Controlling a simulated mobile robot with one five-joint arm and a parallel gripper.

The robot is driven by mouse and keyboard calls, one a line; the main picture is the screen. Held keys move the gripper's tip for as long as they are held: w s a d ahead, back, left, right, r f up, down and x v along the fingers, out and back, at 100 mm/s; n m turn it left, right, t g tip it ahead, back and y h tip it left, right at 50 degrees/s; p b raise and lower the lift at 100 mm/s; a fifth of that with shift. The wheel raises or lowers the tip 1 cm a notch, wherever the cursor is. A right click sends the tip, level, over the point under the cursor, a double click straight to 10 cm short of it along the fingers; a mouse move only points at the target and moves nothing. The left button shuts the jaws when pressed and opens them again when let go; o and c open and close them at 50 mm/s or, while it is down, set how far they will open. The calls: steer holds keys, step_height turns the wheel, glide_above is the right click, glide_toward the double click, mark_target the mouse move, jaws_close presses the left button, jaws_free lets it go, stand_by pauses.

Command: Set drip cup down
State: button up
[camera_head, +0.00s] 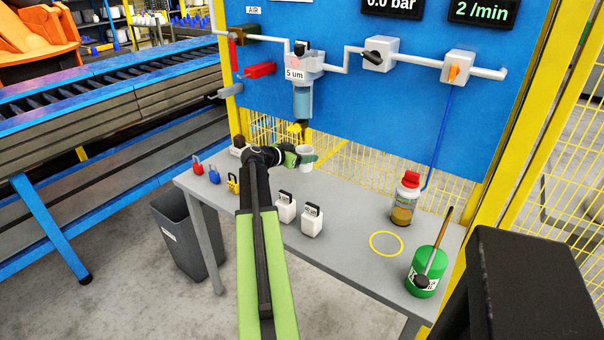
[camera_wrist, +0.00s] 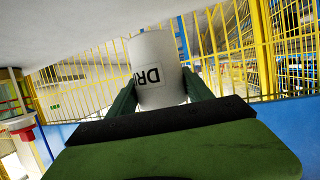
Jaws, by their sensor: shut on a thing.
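The drip cup (camera_head: 305,160) is a small white cup held over the back of the grey table (camera_head: 345,258). My gripper (camera_head: 302,159) has its green fingers on both sides of the cup and is shut on it. In the wrist view the cup (camera_wrist: 160,68) shows dark letters starting "DR" on its side, between the two fingers. The cup is beneath and close to the filter bowl (camera_head: 303,101) on the blue panel. I cannot tell how high the cup is above the table. A yellow ring (camera_head: 386,245) is marked on the table's right part, and it is empty.
A red-capped bottle (camera_head: 405,200) and a green can with a brush (camera_head: 426,272) stand near the ring. White blocks (camera_head: 286,207) and padlocks (camera_head: 232,183) stand left of it. A grey bin (camera_head: 185,240) stands below the table's left end.

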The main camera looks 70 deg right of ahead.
mark_target(302, 165)
steer(key=shift+w+d+f, duration=0.3)
steer(key=shift+w+f, duration=0.05)
steer(key=shift+w, duration=0.15)
step_height(302, 165, down, 4)
steer(key=b, duration=0.4)
steer(key=shift+f, duration=0.2)
steer(key=o, duration=1.5)
steer(key=shift+r, duration=0.1)
steer(key=shift+r, duration=0.15)
steer(key=p+v, duration=0.4)
steer(key=v, duration=0.8)
